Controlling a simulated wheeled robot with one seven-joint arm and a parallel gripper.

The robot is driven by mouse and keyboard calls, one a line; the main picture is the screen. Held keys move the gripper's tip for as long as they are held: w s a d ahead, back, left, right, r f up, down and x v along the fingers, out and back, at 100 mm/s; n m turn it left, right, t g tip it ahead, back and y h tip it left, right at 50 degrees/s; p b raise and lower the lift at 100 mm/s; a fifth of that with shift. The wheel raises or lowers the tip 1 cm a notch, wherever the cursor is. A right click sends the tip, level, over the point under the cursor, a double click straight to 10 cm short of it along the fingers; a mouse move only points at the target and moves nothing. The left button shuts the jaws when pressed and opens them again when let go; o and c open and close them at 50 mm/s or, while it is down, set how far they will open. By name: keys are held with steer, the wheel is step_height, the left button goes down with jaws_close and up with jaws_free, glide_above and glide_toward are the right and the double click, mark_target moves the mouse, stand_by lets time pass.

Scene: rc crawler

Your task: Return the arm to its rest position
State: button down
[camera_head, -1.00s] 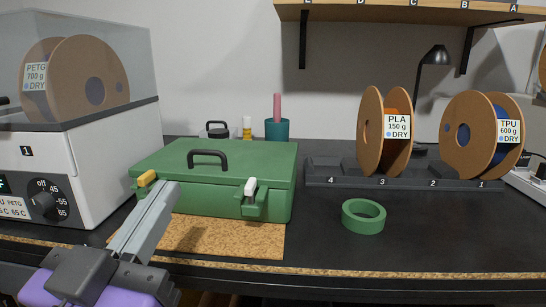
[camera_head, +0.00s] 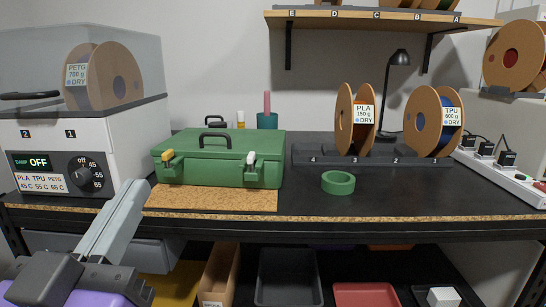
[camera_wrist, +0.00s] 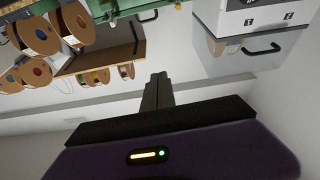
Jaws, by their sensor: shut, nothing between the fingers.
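My gripper (camera_head: 138,188) is at the lower left of the head view, in front of the bench, with its long grey fingers together and pointing up and away. It holds nothing. Its purple body is partly cut off by the bottom edge. In the wrist view the shut fingers (camera_wrist: 158,80) stand at the middle, with no object between them. The wrist picture shows the room upside down. A closed green case (camera_head: 218,165) stands on the bench to the right of the fingers, apart from them in the picture.
A white dryer (camera_head: 75,150) with a clear lid stands at left. A cork mat (camera_head: 210,198), green tape roll (camera_head: 338,183) and spool rack (camera_head: 320,158) are on the bench (camera_head: 400,200). Below are a black bin (camera_head: 288,285) and a red bin (camera_head: 365,294). A wall shelf (camera_head: 385,17) hangs above.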

steer(key=s+a+f+n+g+y, duration=0.2)
steer(key=a+f+n+y, duration=0.3)
steer(key=n+y, duration=0.4)
steer(key=s+d+f+g+y, duration=0.1)
steer(key=d+f+y, duration=0.1)
steer(key=d+f, duration=0.4)
steer(key=s+d+f+g+y, duration=0.1)
steer(key=s+d+f, duration=0.1)
steer(key=d+f, duration=0.5)
steer(key=s+d+f+m+g+h, duration=0.2)
steer(key=s+d+f+m+h, duration=0.25)
steer(key=s+d+f, duration=0.75)
steer(key=s+d+f+m+g+h, duration=0.1)
steer(key=s+d+f+m+h, duration=0.45)
steer(key=s+d, duration=0.75)
step_height(320, 180, up, 21)
steer(key=w+d+n+p, duration=0.1)
steer(key=w+d+p, duration=0.1)
steer(key=p, duration=1.9)
steer(key=shift+w+d+h+p, duration=0.2)
steer(key=shift+h+p, duration=0.2)
steer(key=shift+f, duration=0.1)
